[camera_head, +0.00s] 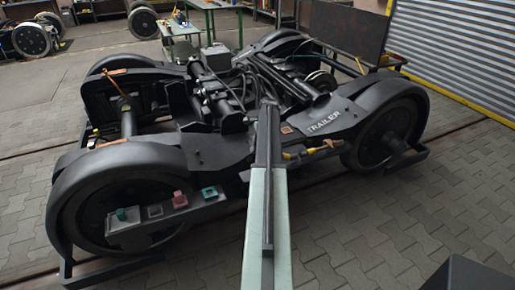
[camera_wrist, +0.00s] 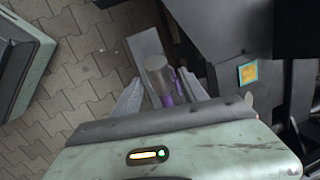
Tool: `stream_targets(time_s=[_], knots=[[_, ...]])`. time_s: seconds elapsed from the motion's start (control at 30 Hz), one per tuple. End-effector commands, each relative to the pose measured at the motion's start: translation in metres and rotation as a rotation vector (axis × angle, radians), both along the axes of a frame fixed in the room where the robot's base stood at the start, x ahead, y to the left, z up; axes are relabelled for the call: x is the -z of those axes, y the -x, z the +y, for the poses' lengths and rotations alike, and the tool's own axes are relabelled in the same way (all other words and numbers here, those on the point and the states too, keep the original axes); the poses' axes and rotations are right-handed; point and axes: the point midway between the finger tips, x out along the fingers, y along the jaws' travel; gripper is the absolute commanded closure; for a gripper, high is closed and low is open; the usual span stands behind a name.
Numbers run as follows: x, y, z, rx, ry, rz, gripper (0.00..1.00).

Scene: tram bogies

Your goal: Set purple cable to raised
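In the wrist view, a purple cable part (camera_wrist: 178,92) with a grey cylindrical end (camera_wrist: 157,74) lies between the two fingers of my gripper (camera_wrist: 160,92). The fingers are apart, one on each side of it. The right finger is close to the purple part; I cannot tell whether they touch. The purple cable's lower part is hidden behind the gripper body. In the head view my arm reaches to the side of the dark bogie (camera_head: 225,150); the fingertips and the purple cable cannot be made out there.
An orange-yellow square tag (camera_wrist: 248,73) is on the dark frame right of the gripper. A yellow-ended cable (camera_head: 312,150) and a bracket with coloured blocks (camera_head: 165,207) are on the bogie's near side. Wheels (camera_head: 385,135) flank it. The paved floor (camera_head: 370,225) in front is free.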

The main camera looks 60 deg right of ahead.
Motion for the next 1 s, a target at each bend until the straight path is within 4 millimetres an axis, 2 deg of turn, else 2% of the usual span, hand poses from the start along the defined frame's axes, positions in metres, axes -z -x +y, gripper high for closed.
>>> stream_targets(time_s=[0.37, 0.47, 0.8, 1.0], knots=[[-0.006, -0.003, 0.003, -0.005, -0.004, -0.002, 0.5], [-0.018, -0.001, 0.004, -0.006, -0.003, -0.002, 0.5], [-0.075, 0.012, 0.003, -0.005, -0.002, -0.001, 0.5], [-0.077, 0.014, 0.003, -0.006, -0.002, -0.001, 0.5]])
